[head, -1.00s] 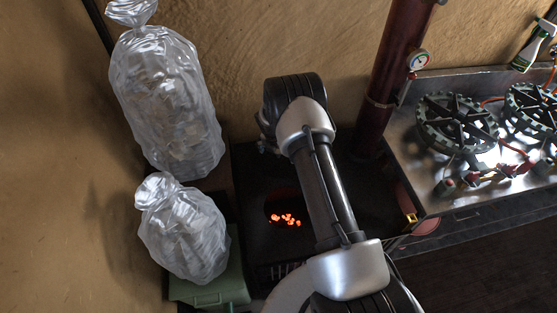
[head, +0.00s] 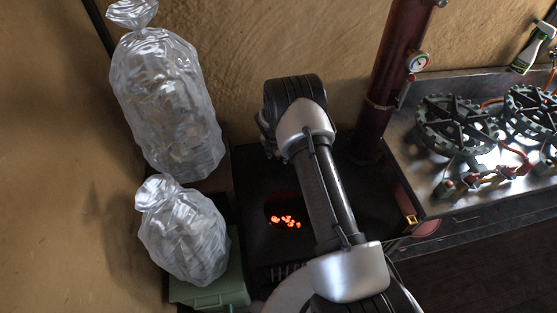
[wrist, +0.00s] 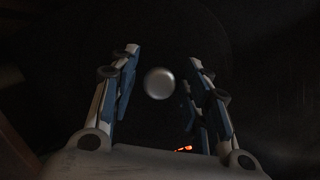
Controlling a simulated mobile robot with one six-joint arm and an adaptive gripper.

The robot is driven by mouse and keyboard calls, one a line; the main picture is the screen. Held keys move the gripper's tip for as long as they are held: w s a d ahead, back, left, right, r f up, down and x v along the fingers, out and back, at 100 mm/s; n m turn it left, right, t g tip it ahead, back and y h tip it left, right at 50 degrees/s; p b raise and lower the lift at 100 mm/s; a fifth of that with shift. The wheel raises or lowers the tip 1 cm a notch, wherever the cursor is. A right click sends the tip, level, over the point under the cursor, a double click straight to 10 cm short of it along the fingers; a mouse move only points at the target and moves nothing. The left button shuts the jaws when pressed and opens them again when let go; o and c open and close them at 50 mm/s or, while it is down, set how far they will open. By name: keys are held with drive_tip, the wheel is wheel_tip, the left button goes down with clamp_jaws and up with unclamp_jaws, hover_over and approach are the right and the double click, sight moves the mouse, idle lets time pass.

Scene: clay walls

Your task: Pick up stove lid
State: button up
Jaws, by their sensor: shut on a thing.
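The stove lid shows in the wrist view as a round pale metal knob (wrist: 159,83); its dark plate hardly stands out from the black around it. My gripper (wrist: 164,68) is shut on the stove lid, with one finger on each side of the knob. The exact contact is too dark to see. In the head view my arm covers the lid and most of the gripper. The black stove (head: 383,213) has an uncovered opening with glowing orange coals (head: 286,221), which also show low in the wrist view (wrist: 184,149).
A dark red stovepipe (head: 392,65) rises behind the stove. Tall (head: 165,105) and smaller (head: 185,235) clear bags stand at left, the smaller on a green bin (head: 222,289). A metal counter (head: 432,180) with burners (head: 457,122) is at right. The clay wall (head: 270,35) is close behind.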

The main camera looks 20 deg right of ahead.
drive_tip(key=shift+s+f, duration=0.1)
clamp_jaws()
idle(0.5)
